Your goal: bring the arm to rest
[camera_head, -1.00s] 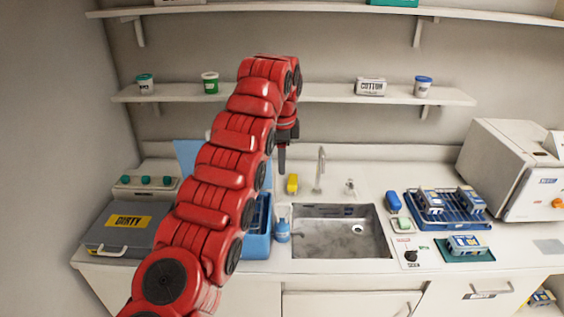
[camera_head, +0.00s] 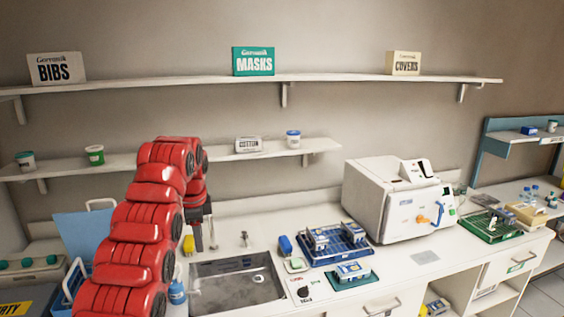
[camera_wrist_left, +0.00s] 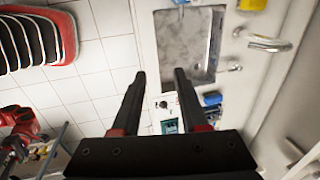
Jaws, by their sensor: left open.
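My left arm is red and comes in from the lower left in the head view. Its gripper (camera_head: 201,237) hangs down above the back left of the sink (camera_head: 236,279). In the left wrist view the two dark fingers of the left gripper (camera_wrist_left: 158,75) are apart, with nothing between them. The sink basin also shows beyond the fingertips in that view (camera_wrist_left: 184,40). The right gripper does not show clearly in any view.
A white sterilizer box (camera_head: 383,199) stands right of the sink. A blue rack (camera_head: 335,246) and a green mat (camera_head: 350,279) hold small packs. Shelves run along the wall. A blue bottle (camera_head: 177,292) and a yellow item (camera_head: 188,244) stand near the arm.

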